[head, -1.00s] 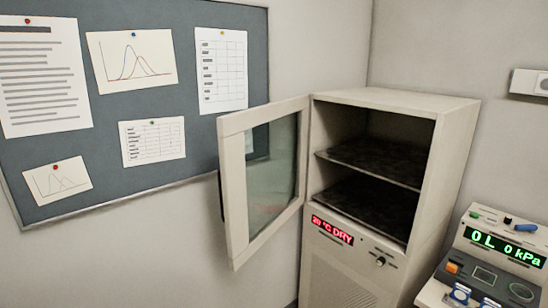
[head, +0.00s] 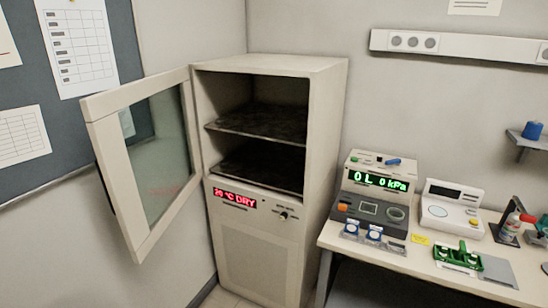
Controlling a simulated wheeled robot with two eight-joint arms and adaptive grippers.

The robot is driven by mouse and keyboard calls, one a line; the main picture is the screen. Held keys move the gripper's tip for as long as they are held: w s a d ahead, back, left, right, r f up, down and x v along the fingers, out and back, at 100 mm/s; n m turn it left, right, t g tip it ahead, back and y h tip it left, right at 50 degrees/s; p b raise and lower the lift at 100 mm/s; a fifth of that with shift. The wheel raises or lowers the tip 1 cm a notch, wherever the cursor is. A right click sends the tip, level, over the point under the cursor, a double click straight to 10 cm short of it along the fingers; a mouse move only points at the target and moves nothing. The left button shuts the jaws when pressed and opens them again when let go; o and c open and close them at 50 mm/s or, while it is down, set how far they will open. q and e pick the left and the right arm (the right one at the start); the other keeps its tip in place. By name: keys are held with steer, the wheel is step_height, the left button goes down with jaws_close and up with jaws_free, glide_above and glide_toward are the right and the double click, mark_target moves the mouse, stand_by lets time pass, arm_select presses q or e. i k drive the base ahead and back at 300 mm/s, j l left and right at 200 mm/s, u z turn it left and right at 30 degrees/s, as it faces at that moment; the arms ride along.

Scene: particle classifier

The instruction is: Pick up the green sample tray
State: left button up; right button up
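The green sample tray (head: 451,262) sits on the light-topped bench at the lower right of the head view. It looks like a small green holder with a raised middle part and pale round items in it, too small to make out well. A flat grey plate lies just to its right. Neither of my grippers is in view.
A drying cabinet (head: 323,137) stands at centre, its glass door (head: 158,165) swung open to the left and its shelves bare.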

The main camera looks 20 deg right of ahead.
mark_target(459, 258)
steer(key=z, duration=2.8)
steer(key=i+j+z, duration=0.1)
steer(key=z, duration=0.3)
steer(key=j+z, duration=0.2)
steer(key=z, duration=0.25)
steer(key=i+j+z, duration=0.15)
steer(key=j+z, duration=0.25)
steer(key=j, duration=0.55)
steer(key=j+z, duration=0.45)
steer(key=j, duration=1.25)
